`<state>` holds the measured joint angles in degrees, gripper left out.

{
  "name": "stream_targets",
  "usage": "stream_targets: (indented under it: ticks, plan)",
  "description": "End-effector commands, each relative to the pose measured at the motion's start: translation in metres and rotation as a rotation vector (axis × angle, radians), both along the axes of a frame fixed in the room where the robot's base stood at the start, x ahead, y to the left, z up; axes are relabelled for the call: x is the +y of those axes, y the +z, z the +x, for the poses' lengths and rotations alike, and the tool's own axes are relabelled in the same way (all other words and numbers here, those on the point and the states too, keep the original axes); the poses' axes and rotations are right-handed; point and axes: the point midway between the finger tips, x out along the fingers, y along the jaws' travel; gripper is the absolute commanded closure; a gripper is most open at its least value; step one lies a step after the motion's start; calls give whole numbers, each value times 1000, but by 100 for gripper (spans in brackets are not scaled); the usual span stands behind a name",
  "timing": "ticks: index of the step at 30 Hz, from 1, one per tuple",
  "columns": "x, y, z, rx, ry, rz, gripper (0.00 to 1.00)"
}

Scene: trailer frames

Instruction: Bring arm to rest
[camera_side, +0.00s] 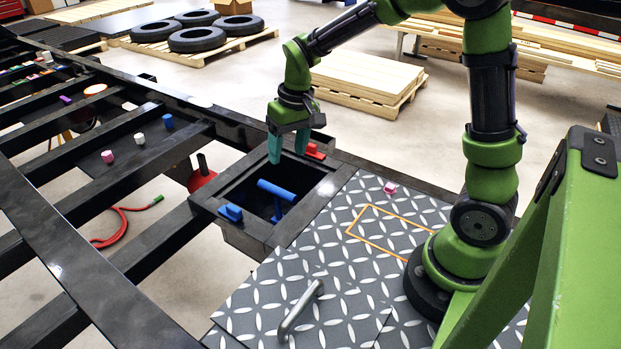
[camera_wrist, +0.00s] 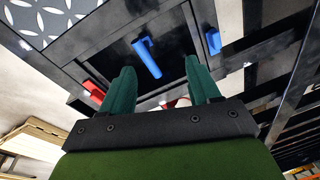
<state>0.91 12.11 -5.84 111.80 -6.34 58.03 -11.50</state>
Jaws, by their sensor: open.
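My gripper (camera_side: 288,148) is above the far side of a black open box in the trailer frame, pointing down. Its two teal fingers are apart with nothing between them; in the wrist view the gripper (camera_wrist: 160,88) also shows open and empty. My green arm arches from its base on the diamond plate to the box. A blue handle (camera_side: 277,190) stands inside the box opening. A blue block (camera_side: 230,212) sits on the near left rim and a red block (camera_side: 315,152) on the far rim, close to the gripper.
The diamond plate (camera_side: 330,245) bears a grey bar handle (camera_side: 300,311), an orange outline and a pink cube (camera_side: 390,188). Dark beams (camera_side: 100,180) with small coloured pieces run along the left. A red hose (camera_side: 118,228) lies below. Pallets with tyres (camera_side: 197,39) and planks (camera_side: 365,76) stand behind.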

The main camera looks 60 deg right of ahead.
Motion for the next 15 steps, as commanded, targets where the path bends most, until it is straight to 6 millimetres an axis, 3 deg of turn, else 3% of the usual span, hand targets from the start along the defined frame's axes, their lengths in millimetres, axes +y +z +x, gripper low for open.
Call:
stream_targets:
  ticks: [1,6,15]
  plan:
    - [7,17,-15,-41,-19,15,38]
    - [28,54,-64,-161,-78,63,38]
    - [51,88,-137,-375,-106,115,38]
